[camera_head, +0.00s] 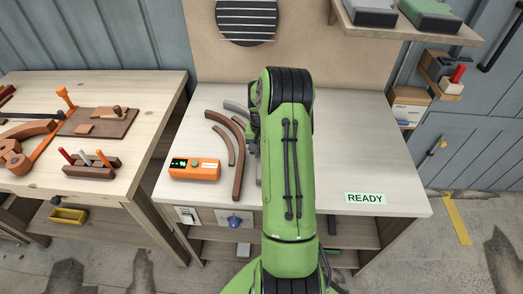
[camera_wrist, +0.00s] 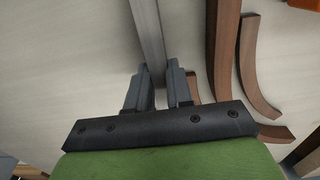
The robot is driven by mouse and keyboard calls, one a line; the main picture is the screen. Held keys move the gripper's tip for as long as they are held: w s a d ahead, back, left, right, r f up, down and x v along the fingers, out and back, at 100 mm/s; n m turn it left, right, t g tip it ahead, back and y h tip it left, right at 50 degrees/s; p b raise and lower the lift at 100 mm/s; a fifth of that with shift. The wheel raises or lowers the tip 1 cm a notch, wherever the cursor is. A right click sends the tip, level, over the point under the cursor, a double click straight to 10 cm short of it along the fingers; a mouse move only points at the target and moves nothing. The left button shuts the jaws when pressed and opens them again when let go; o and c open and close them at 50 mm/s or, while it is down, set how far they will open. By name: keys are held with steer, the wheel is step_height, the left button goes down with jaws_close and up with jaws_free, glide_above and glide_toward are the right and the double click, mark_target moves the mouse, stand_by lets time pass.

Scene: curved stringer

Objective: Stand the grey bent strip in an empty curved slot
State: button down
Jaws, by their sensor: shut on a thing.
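The grey bent strip (camera_wrist: 147,30) runs up the wrist view from between my fingers. In the head view its grey end (camera_head: 235,107) shows left of my arm, with the rest mostly hidden behind the arm. My gripper (camera_wrist: 158,74) is shut on the strip, with one finger on each side. I cannot tell whether the strip touches the bench. Brown curved pieces (camera_head: 237,165) lie on the bench just left of my gripper; they also show on the right of the wrist view (camera_wrist: 222,65). No empty curved slot shows clearly.
An orange box with a small display (camera_head: 194,169) sits at the bench's front left. A READY label (camera_head: 365,198) lies at the front right. The right half of the bench (camera_head: 365,140) is clear. A second bench with tools (camera_head: 135,85) stands left, and a shelf (camera_head: 400,28) hangs above right.

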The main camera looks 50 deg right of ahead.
steer(key=c, duration=0.9)
jaws_free()
steer(key=shift+c, duration=0.2)
step_height(320, 180, up, 16)
steer(key=p, duration=0.3)
steer(key=shift+f, duration=0.15)
